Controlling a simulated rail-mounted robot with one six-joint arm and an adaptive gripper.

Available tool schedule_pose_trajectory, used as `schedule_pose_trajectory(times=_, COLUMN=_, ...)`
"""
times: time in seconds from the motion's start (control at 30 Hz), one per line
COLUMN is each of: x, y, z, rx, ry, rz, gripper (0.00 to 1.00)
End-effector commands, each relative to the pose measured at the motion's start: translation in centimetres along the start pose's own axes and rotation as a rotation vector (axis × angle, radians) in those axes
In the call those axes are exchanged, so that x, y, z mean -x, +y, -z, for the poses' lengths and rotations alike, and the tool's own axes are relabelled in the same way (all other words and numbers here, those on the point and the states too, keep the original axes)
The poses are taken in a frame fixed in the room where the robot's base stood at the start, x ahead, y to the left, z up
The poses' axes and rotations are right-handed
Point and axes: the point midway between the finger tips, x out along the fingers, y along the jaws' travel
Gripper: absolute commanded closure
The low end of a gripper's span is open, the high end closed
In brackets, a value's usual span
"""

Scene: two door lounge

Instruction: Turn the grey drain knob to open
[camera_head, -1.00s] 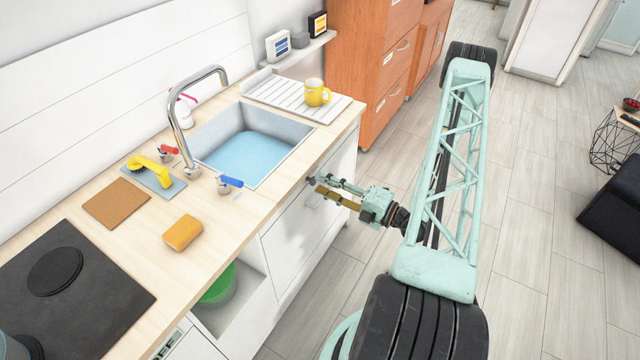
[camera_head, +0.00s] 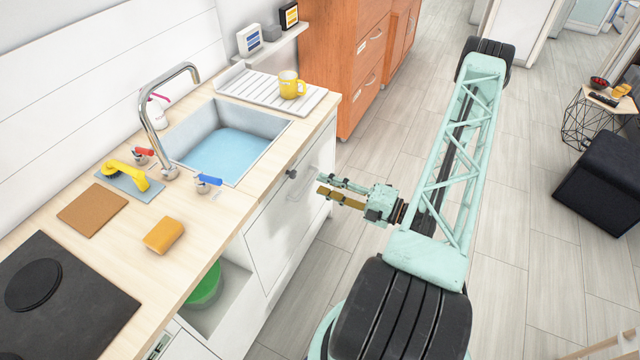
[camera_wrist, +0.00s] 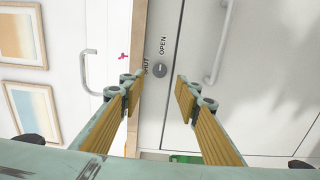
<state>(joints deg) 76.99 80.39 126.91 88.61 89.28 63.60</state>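The grey drain knob (camera_wrist: 159,69) sits on the white cabinet front in the wrist view, with the words SHUT at its left and OPEN above right. Which word it points to is too small to tell. In the head view the knob (camera_head: 291,173) is a small dark spot below the counter edge. My gripper (camera_head: 322,187) is to its right, apart from the cabinet front. In the wrist view my gripper (camera_wrist: 158,91) is open and empty, its two fingers on either side below the knob. The sink (camera_head: 262,122) holds blue water (camera_head: 224,151).
A bar handle (camera_wrist: 219,50) is right of the knob and another handle (camera_wrist: 89,72) is left. A blue-handled tap (camera_head: 208,181), yellow sponge (camera_head: 163,235) and yellow mug (camera_head: 291,85) are on the counter (camera_head: 232,211). The floor (camera_head: 349,149) beside the cabinets is clear.

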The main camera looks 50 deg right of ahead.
Motion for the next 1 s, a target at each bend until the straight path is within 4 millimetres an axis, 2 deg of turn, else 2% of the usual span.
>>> schedule_pose_trajectory(times=0.3, x=1.17, y=0.00, z=-0.01, rx=0.000, ry=0.000, rz=0.000, gripper=0.70)
schedule_pose_trajectory(times=1.0, x=1.23, y=0.00, z=0.00, rx=0.000, ry=0.000, rz=0.000, gripper=0.70)
